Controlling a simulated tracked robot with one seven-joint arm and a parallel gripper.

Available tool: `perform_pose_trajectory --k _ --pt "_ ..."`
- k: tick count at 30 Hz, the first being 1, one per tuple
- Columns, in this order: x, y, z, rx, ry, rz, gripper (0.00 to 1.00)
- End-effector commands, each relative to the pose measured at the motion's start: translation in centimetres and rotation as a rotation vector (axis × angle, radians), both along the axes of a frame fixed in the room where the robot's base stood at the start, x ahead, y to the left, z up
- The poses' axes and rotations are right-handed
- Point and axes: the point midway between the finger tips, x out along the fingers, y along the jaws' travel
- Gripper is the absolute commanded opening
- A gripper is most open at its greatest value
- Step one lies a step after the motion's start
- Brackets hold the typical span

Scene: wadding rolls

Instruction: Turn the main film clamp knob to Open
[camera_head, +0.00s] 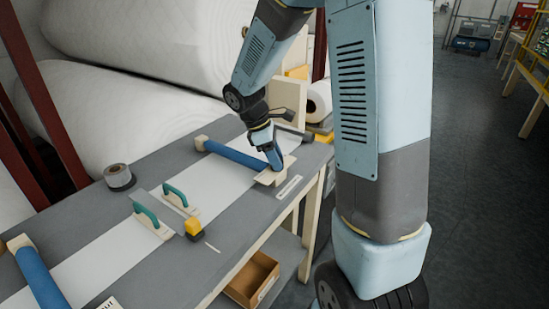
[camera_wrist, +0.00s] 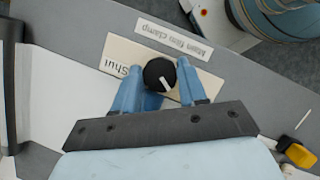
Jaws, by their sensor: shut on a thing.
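The main film clamp knob (camera_wrist: 159,73) is a round black knob with a white pointer line, on a cream plate (camera_wrist: 107,52). The word "Shut" shows on the plate left of the knob in the wrist view. A white label (camera_wrist: 173,38) beside it reads "Main film clamp". The pointer slants down and right in the wrist view. My gripper (camera_wrist: 160,82) is shut on the knob, one blue finger on each side. The fingers hide the plate's right part; no "Open" mark is visible. In the head view my gripper (camera_head: 275,163) hides the knob.
A blue bar (camera_head: 236,154) lies across white film near the plate. Two green-handled tools (camera_head: 150,222), a yellow-and-black object (camera_head: 194,229) and a grey tape roll (camera_head: 118,177) rest on the grey table. A wooden bin (camera_head: 255,277) is below.

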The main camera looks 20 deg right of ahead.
Motion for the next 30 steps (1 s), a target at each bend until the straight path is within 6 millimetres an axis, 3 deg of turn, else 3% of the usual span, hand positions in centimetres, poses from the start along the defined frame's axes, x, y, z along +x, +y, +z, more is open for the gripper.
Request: perform_pose_trajectory --k 12,30 --pt "-0.15 0.29 -0.01 0.003 -0.002 0.216 0.11" --pt "-0.23 0.33 -0.07 0.004 0.001 0.254 0.11"
